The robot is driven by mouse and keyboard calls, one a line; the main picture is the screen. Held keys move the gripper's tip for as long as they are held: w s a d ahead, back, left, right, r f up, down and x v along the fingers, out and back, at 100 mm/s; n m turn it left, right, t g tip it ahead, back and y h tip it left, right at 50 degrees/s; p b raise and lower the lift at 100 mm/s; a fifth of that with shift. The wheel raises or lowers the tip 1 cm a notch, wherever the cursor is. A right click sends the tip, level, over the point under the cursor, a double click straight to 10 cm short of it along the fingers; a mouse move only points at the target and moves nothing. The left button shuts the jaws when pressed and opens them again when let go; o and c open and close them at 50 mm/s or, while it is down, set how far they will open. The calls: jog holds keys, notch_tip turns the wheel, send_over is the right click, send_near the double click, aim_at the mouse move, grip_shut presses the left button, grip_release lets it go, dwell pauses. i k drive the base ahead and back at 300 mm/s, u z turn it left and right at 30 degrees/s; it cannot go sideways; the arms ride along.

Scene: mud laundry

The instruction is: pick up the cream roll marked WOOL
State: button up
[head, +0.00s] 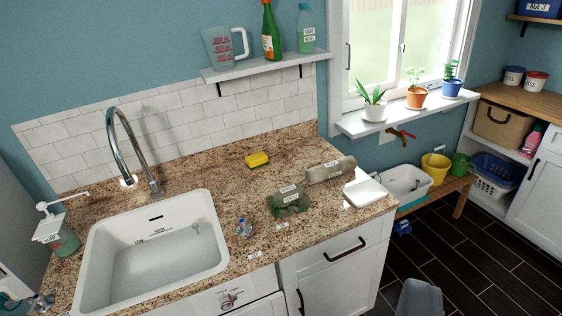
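A greyish-cream roll (330,170) lies on its side on the speckled stone counter (225,180), right of the sink. It carries small white labels, whose lettering is too small for me to read surely. Its right end is close to a white tray-like dish (366,192). A dark green bundle (288,203) with labels lies just to its left and nearer to me. My gripper is not clearly in view, and nothing in the picture touches the roll.
A white sink (150,250) with a tall tap (125,145) is at left. A yellow sponge (257,160) lies behind the bundle, and a small bluish item (244,228) lies in front. Potted plants (416,97) stand on the sill. A grey-blue shape (418,299) at the bottom edge is unclear.

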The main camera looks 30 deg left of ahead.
aim_at(320, 173)
jog(key=u, duration=0.25)
jog(key=i, duration=2.15)
jog(key=z, duration=0.65)
